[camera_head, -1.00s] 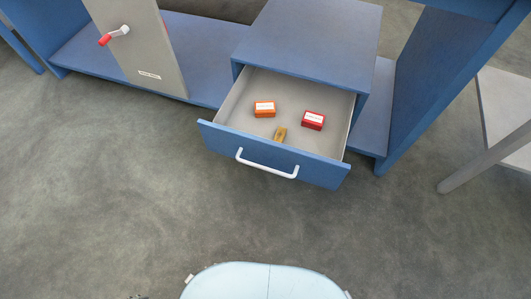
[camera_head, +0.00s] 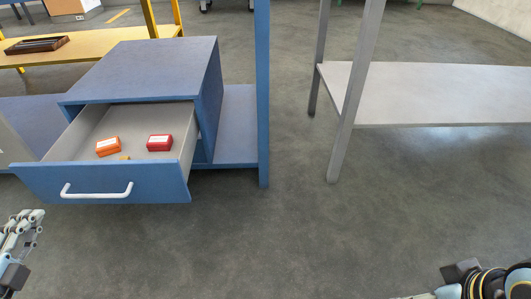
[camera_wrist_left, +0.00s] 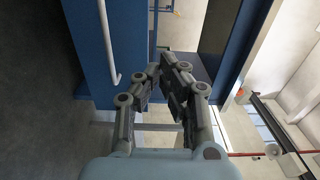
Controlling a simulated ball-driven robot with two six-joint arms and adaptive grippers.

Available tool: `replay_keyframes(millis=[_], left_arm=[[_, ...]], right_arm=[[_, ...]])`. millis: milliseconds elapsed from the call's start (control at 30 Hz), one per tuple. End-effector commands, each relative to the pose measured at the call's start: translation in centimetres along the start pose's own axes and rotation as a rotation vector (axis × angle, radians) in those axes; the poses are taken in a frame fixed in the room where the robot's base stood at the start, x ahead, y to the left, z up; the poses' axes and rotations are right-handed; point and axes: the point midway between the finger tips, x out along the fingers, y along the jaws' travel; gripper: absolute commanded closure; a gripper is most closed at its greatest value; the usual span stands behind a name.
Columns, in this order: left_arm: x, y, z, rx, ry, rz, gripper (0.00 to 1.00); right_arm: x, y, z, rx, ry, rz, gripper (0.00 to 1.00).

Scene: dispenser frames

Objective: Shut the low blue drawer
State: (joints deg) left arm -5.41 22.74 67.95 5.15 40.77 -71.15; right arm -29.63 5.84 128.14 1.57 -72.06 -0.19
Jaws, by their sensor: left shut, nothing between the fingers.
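The low blue drawer (camera_head: 110,185) is pulled out of its blue cabinet (camera_head: 150,68), with its white bar handle (camera_head: 97,190) on the front. An orange box (camera_head: 108,146) and a red box (camera_head: 160,142) lie inside; a small yellow item behind the front panel is mostly hidden. My left gripper (camera_head: 32,218) is shut and empty, low at the left edge, in front of the drawer's left part. In the left wrist view, the shut fingers (camera_wrist_left: 167,72) are to the right of the handle (camera_wrist_left: 108,40); contact with the drawer cannot be told.
A blue upright (camera_head: 262,95) stands right of the cabinet. A grey shelf unit (camera_head: 430,95) stands farther right. Floor in front of the drawer is clear. Part of my right arm shows at the bottom right corner. A yellow table (camera_head: 90,52) is behind.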

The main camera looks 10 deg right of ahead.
Motion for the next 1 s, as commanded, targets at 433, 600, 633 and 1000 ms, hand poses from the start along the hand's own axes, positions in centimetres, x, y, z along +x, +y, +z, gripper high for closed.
replay_keyframes(millis=[433,600,633,1000], left_arm=[[2.8,2.2,1.0,0.022,0.01,-0.001,1.0],[6.2,2.5,0.9,0.021,0.01,0.0,1.0],[6.9,2.5,0.9,0.022,0.01,0.001,1.0],[12.4,2.4,0.9,0.022,0.01,0.003,1.0]], right_arm=[[1.7,-0.6,1.8,-0.004,-0.015,-0.011,0.26],[0.3,-1.1,0.7,-0.005,0.029,-0.024,0.26],[0.4,-1.1,0.5,-0.004,0.043,-0.025,0.26],[4.5,-1.3,-0.8,0.003,0.287,-0.014,0.26]])
